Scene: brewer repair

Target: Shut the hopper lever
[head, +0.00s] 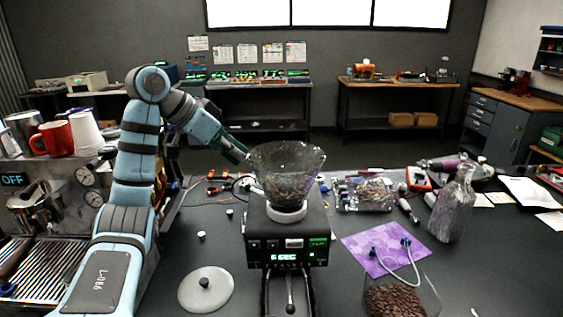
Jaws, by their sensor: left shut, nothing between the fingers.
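The clear hopper (287,165) stands upright on the dark grinder (288,235), with dark beans low inside it. A white collar (286,214) sits at its base. I cannot make out the hopper lever; it may be hidden behind the hopper or the gripper. My left gripper (243,157) is shut and empty. Its fingertips are at the hopper's upper left side, and I cannot tell if they touch it. My right gripper is not in view.
A round lid with a knob (206,290) lies left of the grinder. An espresso machine (40,215) stands at the left. A glass bottle (452,208), a purple cloth (385,248) and a container of beans (400,300) are at the right. Electronics and tools clutter the table behind.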

